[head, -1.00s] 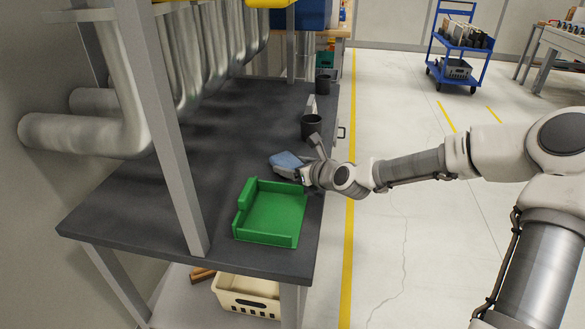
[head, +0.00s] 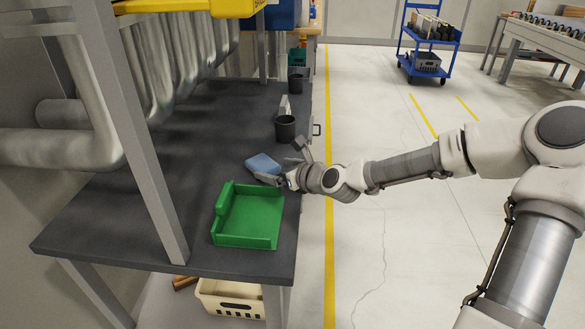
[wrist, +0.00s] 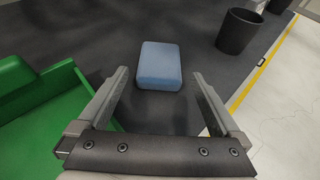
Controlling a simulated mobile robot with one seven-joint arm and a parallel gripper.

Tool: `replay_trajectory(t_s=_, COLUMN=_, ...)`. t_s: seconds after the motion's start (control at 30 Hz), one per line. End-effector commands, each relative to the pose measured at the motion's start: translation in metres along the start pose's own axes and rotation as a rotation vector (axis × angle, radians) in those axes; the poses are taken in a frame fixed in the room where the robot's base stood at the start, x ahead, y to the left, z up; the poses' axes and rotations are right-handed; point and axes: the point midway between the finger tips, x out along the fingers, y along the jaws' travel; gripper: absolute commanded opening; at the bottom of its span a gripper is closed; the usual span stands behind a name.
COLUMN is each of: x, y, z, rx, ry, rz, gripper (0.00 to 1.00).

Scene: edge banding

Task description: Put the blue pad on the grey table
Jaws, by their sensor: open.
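The blue pad (head: 263,163) lies on the dark grey table (head: 180,160), just behind the green tray and in front of a black cup. In the wrist view the blue pad (wrist: 159,66) lies flat, ahead of and between the fingertips. My gripper (head: 277,167) is at the table's right edge, next to the pad. In the wrist view my gripper (wrist: 160,73) is open with nothing between its fingers, and a strip of bare table (wrist: 158,110) shows between the pad and the palm.
The green tray (head: 248,215) stands close on the near side, left of my gripper in the wrist view. A black cup (head: 285,128) stands behind the pad, with another farther back. A grey post (head: 150,170) rises at the table's front left. Open floor lies to the right.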

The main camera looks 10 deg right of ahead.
Motion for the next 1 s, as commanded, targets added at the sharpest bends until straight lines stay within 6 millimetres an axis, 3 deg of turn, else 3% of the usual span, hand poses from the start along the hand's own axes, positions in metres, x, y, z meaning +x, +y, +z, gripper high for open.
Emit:
replay_trajectory(t_s=0.2, x=-0.039, y=-0.001, z=0.003, rx=0.003, ry=0.0, rz=-0.001, gripper=1.0)
replay_trajectory(t_s=0.43, x=-0.068, y=-0.001, z=0.002, rx=0.003, ry=0.0, rz=-0.001, gripper=1.0)
replay_trajectory(t_s=0.63, x=-0.079, y=0.0, z=0.001, rx=0.001, ry=0.0, rz=0.0, gripper=1.0)
replay_trajectory(t_s=1.0, x=-0.08, y=0.0, z=0.0, rx=0.0, ry=0.0, rz=0.0, gripper=1.0)
